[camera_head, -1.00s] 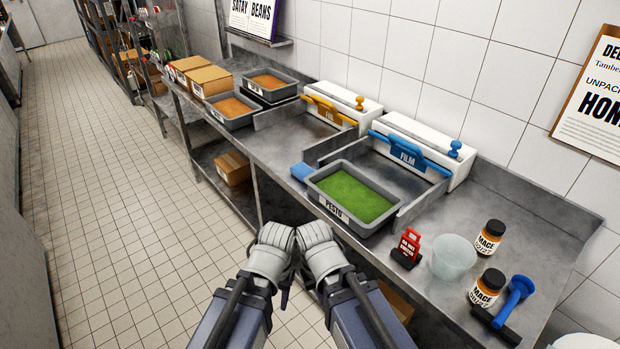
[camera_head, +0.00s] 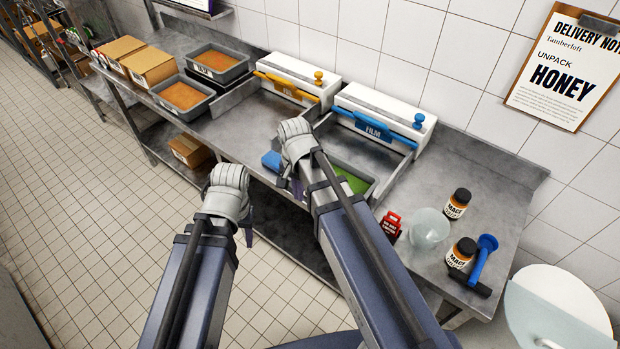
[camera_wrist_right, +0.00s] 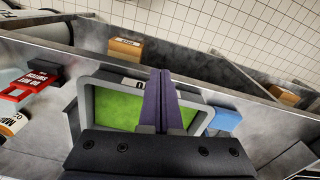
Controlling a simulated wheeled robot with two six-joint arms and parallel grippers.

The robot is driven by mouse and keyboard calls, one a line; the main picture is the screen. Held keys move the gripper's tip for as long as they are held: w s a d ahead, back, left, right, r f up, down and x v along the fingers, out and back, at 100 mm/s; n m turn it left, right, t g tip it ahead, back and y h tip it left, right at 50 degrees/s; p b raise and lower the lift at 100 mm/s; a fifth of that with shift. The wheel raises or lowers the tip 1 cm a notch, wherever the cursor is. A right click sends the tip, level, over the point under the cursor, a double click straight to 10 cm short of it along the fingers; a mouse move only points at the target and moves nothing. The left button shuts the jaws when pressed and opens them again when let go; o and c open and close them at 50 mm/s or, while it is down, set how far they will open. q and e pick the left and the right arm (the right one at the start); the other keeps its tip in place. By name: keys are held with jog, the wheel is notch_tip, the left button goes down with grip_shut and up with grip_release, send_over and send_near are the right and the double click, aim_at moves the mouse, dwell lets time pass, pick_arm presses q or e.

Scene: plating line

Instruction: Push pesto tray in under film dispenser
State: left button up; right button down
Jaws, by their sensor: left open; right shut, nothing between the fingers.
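The pesto tray, a grey tray of green pesto (camera_head: 352,180), sits on the steel bench in front of the blue-handled film dispenser (camera_head: 376,122). In the head view my right arm hides most of it. The right wrist view shows its green filling (camera_wrist_right: 115,108) and a cut-off white label on its rim. My right gripper (camera_head: 298,190) is shut and empty, at the tray's left end in the head view. Its fingers (camera_wrist_right: 166,95) cover part of the tray in the wrist view; contact cannot be told. My left gripper (camera_head: 248,232) is open and empty, in front of the bench.
A blue cloth-like item (camera_head: 271,160) lies left of the tray. A red sign (camera_head: 391,226), a clear tub (camera_head: 429,228), mace jars (camera_head: 456,204) and a blue-handled tool (camera_head: 484,262) stand to the right. A yellow-handled dispenser (camera_head: 290,85) and orange-filled trays (camera_head: 183,96) are further left.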

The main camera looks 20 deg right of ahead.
aim_at(338, 170)
jog(key=w+d+f+b, duration=0.1)
jog(key=f+b, duration=0.1)
jog(key=b, duration=0.1)
jog(key=w+d+f+m+b, duration=0.1)
jog(key=f+b, duration=0.2)
jog(key=w+d+f+m+b, duration=0.1)
jog(key=w+d+f+b, duration=0.1)
jog(key=b, duration=0.1)
jog(key=shift+d+f, duration=0.1)
jog(key=shift+f, duration=0.3)
pick_arm(q)
notch_tip(338, 170, down, 8)
pick_arm(e)
jog(key=shift+w+d, duration=0.1)
jog(key=shift+d, duration=0.05)
pick_arm(q)
jog(key=shift+r, duration=0.1)
pick_arm(e)
jog(key=shift+d, duration=0.1)
jog(key=w+d, duration=0.3)
jog(key=d, duration=0.1)
jog(key=w+d, duration=0.3)
jog(key=d, duration=0.1)
jog(key=w+d, duration=0.3)
jog(key=d, duration=0.1)
jog(key=shift+w, duration=0.25)
